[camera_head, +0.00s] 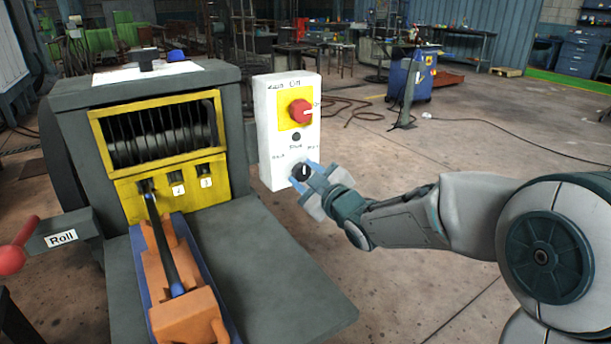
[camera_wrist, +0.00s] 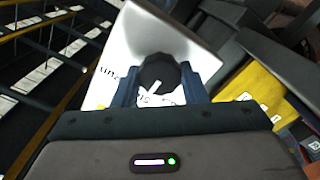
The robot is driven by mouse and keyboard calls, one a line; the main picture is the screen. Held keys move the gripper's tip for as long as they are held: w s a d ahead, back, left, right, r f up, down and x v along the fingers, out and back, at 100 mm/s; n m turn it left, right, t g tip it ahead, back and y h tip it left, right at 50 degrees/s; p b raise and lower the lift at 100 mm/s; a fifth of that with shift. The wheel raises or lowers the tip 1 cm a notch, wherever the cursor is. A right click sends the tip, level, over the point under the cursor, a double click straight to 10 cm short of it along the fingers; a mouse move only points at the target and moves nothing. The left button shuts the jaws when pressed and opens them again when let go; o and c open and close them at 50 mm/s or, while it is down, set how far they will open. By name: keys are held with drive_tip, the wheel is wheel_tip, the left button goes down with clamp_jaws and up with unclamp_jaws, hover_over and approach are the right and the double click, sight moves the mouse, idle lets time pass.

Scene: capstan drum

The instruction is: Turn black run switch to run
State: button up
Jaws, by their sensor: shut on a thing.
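The black run switch (camera_head: 301,171) is the lower knob on the white control box (camera_head: 265,130). In the head view my gripper (camera_head: 307,174) reaches it from the lower right, with its blue fingers on either side. In the wrist view the black knob (camera_wrist: 159,72) sits between the two fingertips, and the gripper (camera_wrist: 160,85) is shut on it. The knob has a white pointer line. In the wrist view it slants toward the printed lettering, which is partly hidden by the fingers. The label is too small to read surely.
A red knob (camera_head: 300,111) on a yellow plate and a small dark button (camera_head: 296,137) sit above the switch. The grey machine with a yellow frame (camera_head: 117,189) and a grey shelf (camera_head: 285,275) stands left of my arm.

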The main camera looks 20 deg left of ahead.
drive_tip(key=shift+m, duration=0.3)
drive_tip(key=m+p, duration=0.1)
drive_tip(key=m, duration=0.4)
drive_tip(key=shift+p, duration=0.3)
drive_tip(key=shift+m+p, duration=0.7)
drive_tip(key=shift+m, duration=1.3)
drive_tip(key=shift+f, duration=0.1)
drive_tip(key=o, duration=1)
drive_tip(key=p+v, duration=0.1)
drive_tip(key=v, duration=1.2)
drive_tip(key=shift+s+d+p, duration=0.25)
drive_tip(key=shift+s+p, duration=0.05)
drive_tip(key=shift+p, duration=0.05)
